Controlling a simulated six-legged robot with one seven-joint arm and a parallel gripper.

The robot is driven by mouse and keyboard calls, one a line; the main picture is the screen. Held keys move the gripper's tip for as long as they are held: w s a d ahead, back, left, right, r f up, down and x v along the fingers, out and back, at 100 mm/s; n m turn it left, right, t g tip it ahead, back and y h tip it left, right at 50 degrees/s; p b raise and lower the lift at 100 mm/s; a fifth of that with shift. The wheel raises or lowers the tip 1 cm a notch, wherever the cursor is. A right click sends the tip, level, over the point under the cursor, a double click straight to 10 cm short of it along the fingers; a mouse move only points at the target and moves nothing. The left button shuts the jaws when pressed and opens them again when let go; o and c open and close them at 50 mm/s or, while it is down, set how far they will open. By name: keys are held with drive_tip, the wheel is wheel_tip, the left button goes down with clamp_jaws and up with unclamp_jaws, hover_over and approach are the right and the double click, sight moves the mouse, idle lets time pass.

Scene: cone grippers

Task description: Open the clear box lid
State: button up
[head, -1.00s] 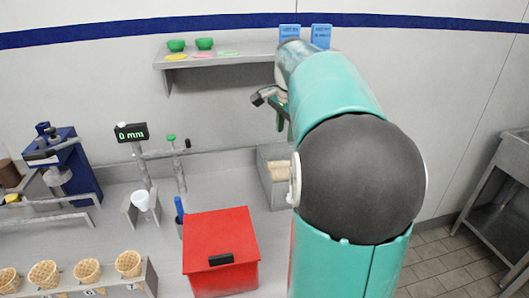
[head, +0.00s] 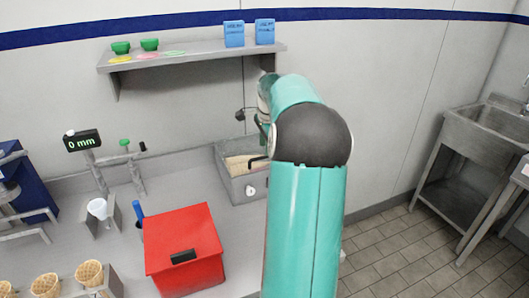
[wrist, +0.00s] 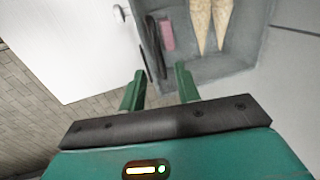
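A grey box (head: 237,187) stands on the counter against the back wall, left of my arm. A clear pane seems to cover its top, and a dark handle (head: 257,160) shows at its right side. In the wrist view the box (wrist: 240,65) shows cones (wrist: 210,25) and a pink item (wrist: 167,35) inside. The dark handle (wrist: 155,50) lies along its left edge. My gripper (wrist: 160,88) is open, its two green fingers apart and empty, just short of the handle. In the head view my arm hides most of the gripper.
A red box (head: 185,235) stands in front on the counter. A shelf (head: 190,60) with blue cartons (head: 234,35) hangs above the grey box. A scale display (head: 82,140) is at the left. A metal sink (head: 490,130) stands at the far right beyond open floor.

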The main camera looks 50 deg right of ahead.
drive_tip(key=shift+w+d+f, duration=0.1)
drive_tip(key=shift+w+f, duration=0.05)
drive_tip(key=shift+f, duration=0.75)
drive_tip(key=shift+w+f, duration=0.15)
drive_tip(key=shift+f, duration=0.75)
drive_tip(key=shift+c, duration=0.2)
clamp_jaws()
drive_tip(key=shift+r, duration=0.15)
